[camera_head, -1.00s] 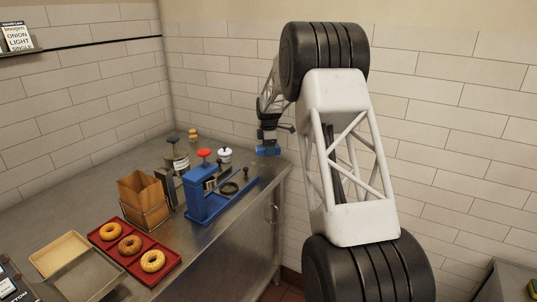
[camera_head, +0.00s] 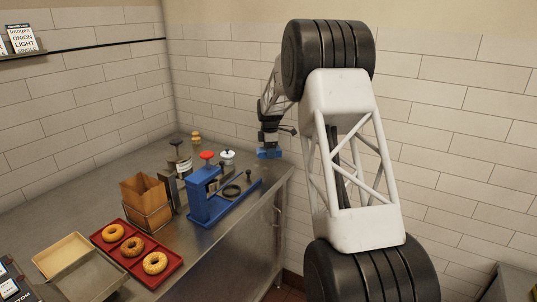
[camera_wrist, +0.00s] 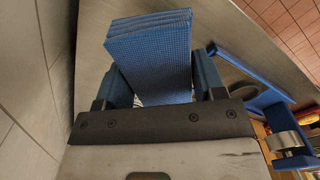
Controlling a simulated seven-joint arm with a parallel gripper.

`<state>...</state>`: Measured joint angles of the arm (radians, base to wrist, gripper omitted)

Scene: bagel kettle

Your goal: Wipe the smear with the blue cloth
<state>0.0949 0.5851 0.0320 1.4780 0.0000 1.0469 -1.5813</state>
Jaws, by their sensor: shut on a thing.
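The blue cloth (camera_wrist: 150,48) is folded in layers and held between the two fingers of my gripper (camera_wrist: 162,82) in the wrist view. In the head view my gripper (camera_head: 269,147) is at the far right end of the steel counter, near the back wall, with the cloth (camera_head: 269,154) under it. The cloth appears to be at or just above the counter's far edge; I cannot tell whether it touches. I cannot make out the smear in either view.
A blue press (camera_head: 210,197) stands on the steel counter (camera_head: 225,245) close to my gripper. A red-knobbed container (camera_head: 207,156) and a white-lidded jar (camera_head: 228,157) stand behind it. A paper bag holder (camera_head: 147,200) and a red bagel tray (camera_head: 172,268) are farther left.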

